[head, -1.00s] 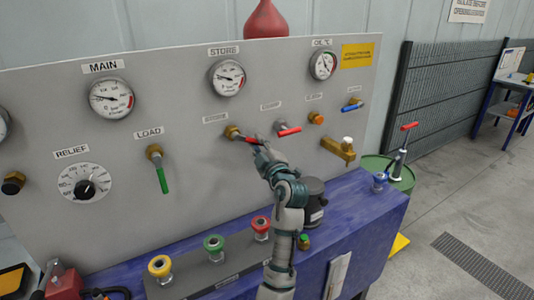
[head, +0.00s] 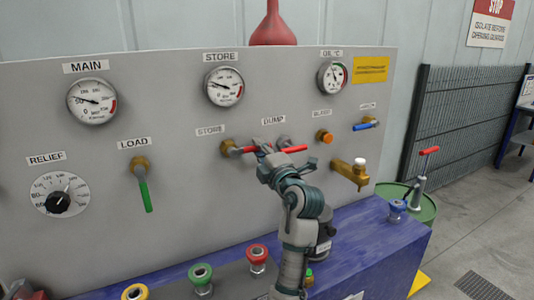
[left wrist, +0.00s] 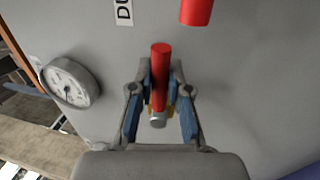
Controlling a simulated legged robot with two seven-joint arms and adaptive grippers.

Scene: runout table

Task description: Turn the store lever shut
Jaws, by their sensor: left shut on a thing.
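The store lever is a red handle (head: 249,149) on a brass valve (head: 229,147), below the STORE label on the grey panel. It lies about level, pointing right. My left gripper (head: 264,148) is at the handle's outer part and hides some of it. In the left wrist view the red store lever (left wrist: 160,75) runs between the fingers of my left gripper (left wrist: 160,95), which are shut on it. Its grey end (left wrist: 157,121) shows at the bottom. My right gripper is not in view.
The red dump lever (head: 293,150) is close to the right of my gripper; it also shows in the left wrist view (left wrist: 197,10). The green load lever (head: 143,194) hangs down at left. The store gauge (head: 224,87) is above. A brass tap (head: 350,173) is at right.

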